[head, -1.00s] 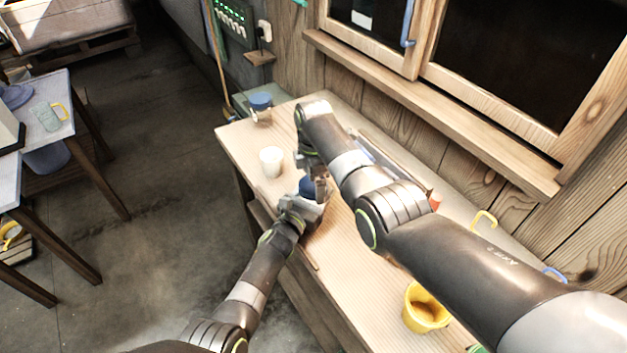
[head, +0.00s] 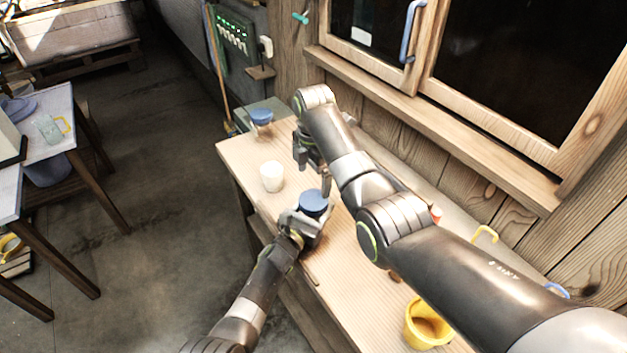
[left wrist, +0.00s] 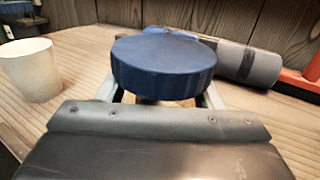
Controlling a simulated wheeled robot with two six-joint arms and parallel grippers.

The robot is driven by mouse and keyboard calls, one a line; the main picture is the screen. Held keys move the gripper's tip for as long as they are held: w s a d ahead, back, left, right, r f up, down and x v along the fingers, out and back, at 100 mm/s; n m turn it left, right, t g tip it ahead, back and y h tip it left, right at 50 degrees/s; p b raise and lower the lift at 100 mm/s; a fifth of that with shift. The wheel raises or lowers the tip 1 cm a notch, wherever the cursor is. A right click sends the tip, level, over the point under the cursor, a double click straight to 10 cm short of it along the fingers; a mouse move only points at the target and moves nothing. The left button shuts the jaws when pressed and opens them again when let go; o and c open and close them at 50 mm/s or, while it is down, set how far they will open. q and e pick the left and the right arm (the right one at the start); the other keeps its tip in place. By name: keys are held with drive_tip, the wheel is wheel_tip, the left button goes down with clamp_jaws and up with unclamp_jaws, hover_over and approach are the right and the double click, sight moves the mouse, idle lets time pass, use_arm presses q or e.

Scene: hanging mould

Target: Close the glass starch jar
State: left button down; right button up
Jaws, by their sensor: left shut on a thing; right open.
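The starch jar shows mainly as its round blue lid (head: 313,203), at the bench's near edge. In the left wrist view the lid (left wrist: 163,65) looks level and sits above the finger pads. The glass body is mostly hidden by the gripper, and I cannot tell how tightly the lid is seated. My left gripper (head: 305,222) is shut on the jar below the lid. My right gripper (head: 320,178) is open and empty, just behind and above the lid, apart from it as far as I can see.
A white cup (head: 272,176) stands left of the jar, also in the left wrist view (left wrist: 31,70). Another blue-topped container (head: 261,117) is at the far end. A yellow pot (head: 427,323) stands at the near right.

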sight(313, 199)
drive_tip(key=shift+r, duration=0.15)
drive_tip(key=shift+f, duration=4.05)
drive_tip(key=c, duration=1)
drive_tip(key=shift+m, duration=1.5)
drive_tip(key=o, duration=1.1)
